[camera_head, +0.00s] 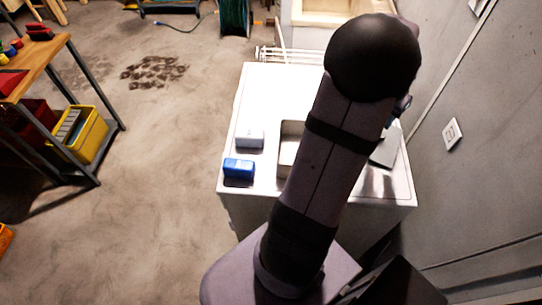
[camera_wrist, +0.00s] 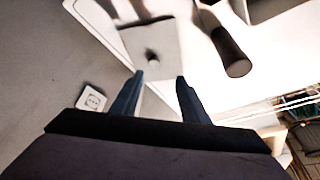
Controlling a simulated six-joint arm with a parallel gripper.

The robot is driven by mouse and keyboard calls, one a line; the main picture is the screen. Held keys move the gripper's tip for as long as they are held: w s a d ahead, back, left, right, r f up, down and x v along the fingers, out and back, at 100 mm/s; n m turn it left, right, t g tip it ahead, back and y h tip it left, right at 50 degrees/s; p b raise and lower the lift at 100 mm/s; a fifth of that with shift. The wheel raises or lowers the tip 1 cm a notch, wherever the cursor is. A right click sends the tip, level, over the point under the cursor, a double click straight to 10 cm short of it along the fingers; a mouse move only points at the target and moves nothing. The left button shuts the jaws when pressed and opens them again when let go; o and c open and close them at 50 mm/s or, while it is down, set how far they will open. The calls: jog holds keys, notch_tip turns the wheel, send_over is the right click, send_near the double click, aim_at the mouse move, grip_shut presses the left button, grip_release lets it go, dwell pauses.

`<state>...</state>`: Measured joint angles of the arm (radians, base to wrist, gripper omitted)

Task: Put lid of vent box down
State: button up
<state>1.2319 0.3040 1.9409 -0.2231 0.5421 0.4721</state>
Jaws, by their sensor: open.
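In the wrist view, a pale grey square plate with a small round knob, apparently the vent box lid (camera_wrist: 170,38), is just beyond my fingertips. A grey panel, likely the same lid (camera_head: 385,150), shows partly behind my arm in the head view. Its exact tilt is unclear. My gripper (camera_wrist: 160,78) is open and empty, with its two fingers pointing toward the knob and apart from it. In the head view my arm hides the gripper. A pale square-edged opening or box (camera_head: 289,150), possibly part of the vent box, is also half hidden by my arm.
A dark cylinder (camera_wrist: 230,50) is right of the lid. A wall socket (camera_head: 452,134) is on the right wall. Open floor lies left.

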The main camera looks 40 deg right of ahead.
jog(key=w+a+f+n+y, duration=0.1)
jog(key=w+a+n, duration=0.2)
jog(key=w+a, duration=0.35)
jog(key=w+a+n+t+y, duration=0.1)
jog(key=w+a+n, duration=0.2)
jog(key=a, duration=0.7)
jog(key=w+a+f+n+y, duration=0.1)
jog(key=w+a+n, duration=0.3)
jog(key=a, duration=0.5)
jog(key=s+a+n, duration=0.2)
jog(key=a+n, duration=0.1)
jog(key=a, duration=0.7)
jog(key=s+a+f+n+g+y, duration=0.1)
jog(key=a+n, duration=0.3)
jog(key=a, duration=0.5)
jog(key=shift+s+a+f+n, duration=0.3)
jog(key=shift+s+a, duration=0.1)
jog(key=shift+s, duration=0.35)
notch_tip(320, 180, down, 40)
jog(key=b, duration=3.9)
jog(key=shift+r+b, duration=0.25)
jog(key=shift+b, duration=0.05)
